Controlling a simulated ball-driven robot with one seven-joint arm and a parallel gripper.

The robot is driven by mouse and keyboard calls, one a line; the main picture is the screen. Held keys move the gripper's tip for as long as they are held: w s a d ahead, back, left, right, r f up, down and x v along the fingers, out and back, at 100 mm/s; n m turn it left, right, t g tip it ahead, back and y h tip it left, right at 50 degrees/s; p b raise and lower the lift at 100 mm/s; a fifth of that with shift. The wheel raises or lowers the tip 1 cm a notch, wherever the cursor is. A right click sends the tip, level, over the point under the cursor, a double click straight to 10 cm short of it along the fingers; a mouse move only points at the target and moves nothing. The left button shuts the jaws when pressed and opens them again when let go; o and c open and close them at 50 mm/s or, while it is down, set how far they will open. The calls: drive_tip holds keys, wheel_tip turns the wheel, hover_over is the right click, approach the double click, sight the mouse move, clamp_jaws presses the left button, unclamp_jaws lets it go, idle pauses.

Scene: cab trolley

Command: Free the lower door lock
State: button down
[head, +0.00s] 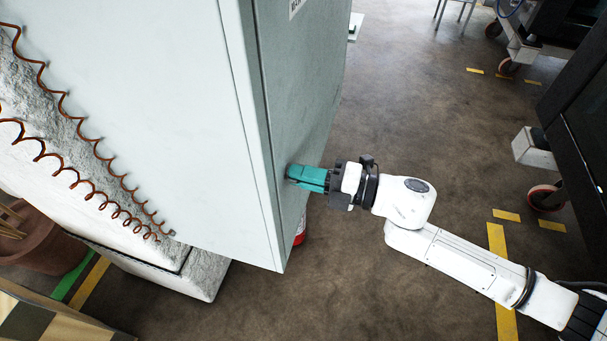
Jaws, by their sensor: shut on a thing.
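The pale grey-green cabinet (150,110) fills the left and middle of the head view. Its door face (300,80) is turned to the right and looks closed. My gripper (291,174), with teal fingers, reaches from the right to the lower part of this door face. The fingers are shut on the lower door lock at the face. The lock itself is hidden by the fingers, so its turn position cannot be told.
A red object (300,230) shows partly behind the cabinet's lower corner. Coiled orange-brown cords (75,130) hang at the left over a rough pale block (40,100). A dark wheeled unit (580,120) stands at the right. The brown floor (420,90) between is clear.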

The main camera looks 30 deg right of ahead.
drive_tip(key=c, duration=1.2)
unclamp_jaws()
drive_tip(key=b+v, duration=0.2)
drive_tip(key=v, duration=0.8)
drive_tip(key=shift+s+d, duration=0.25)
drive_tip(key=shift+d, duration=0.1)
